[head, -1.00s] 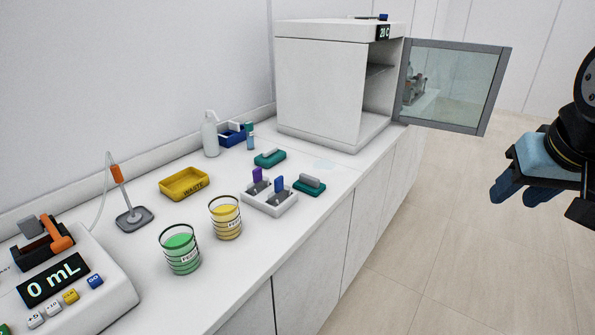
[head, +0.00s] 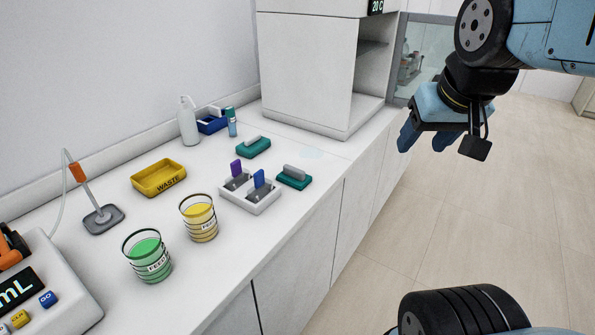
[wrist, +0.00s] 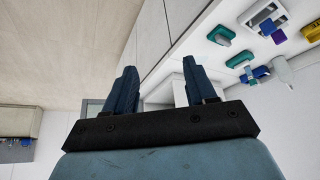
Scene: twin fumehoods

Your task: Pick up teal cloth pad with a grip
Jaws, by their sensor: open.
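Two teal pads with grey grips lie on the white bench in the head view. One teal pad (head: 294,180) is near the front edge, just right of the small white holder. The other teal pad (head: 253,149) lies farther back. In the wrist view both show at upper right, the nearer pad (wrist: 221,36) and the farther pad (wrist: 239,60). My gripper (head: 423,142) is open and empty, out beyond the bench's front edge, right of both pads and apart from them. Its two blue fingers (wrist: 160,80) stand spread in the wrist view.
A white holder (head: 238,203) with purple and blue upright pieces stands beside the front pad. Beakers of green (head: 147,262) and yellow liquid (head: 199,222), a yellow waste tray (head: 160,183) and a white bottle (head: 188,124) share the bench. An open-doored cabinet (head: 310,75) stands behind.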

